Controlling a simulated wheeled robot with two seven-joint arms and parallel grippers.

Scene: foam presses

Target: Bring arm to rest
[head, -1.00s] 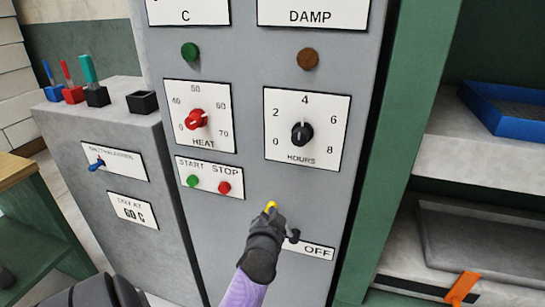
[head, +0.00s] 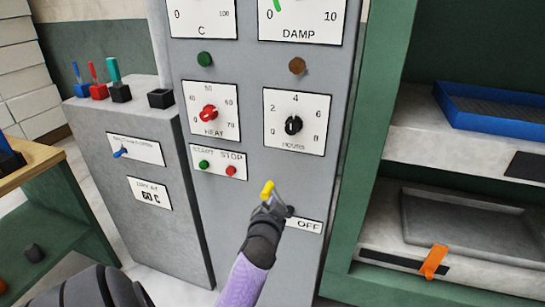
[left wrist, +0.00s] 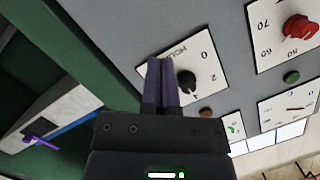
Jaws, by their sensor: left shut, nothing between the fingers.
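My left gripper (head: 267,208) reaches up from the bottom of the head view, in front of the grey control cabinet (head: 232,230). Its fingers are shut with nothing between them; they also show side by side in the left wrist view (left wrist: 167,68), in front of the HOURS dial (left wrist: 187,82). In the head view a yellow tip (head: 267,188) shows just beyond the gripper, beside the OFF label (head: 310,226). I cannot tell whether the gripper touches it. My right gripper is not in view.
The cabinet carries a red HEAT knob (head: 208,113), a black HOURS knob (head: 293,125) and START and STOP buttons. A lower grey box (head: 183,220) stands left. The green rack at right holds a blue tray (head: 500,122) and a grey tray (head: 470,255). A table is at far left.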

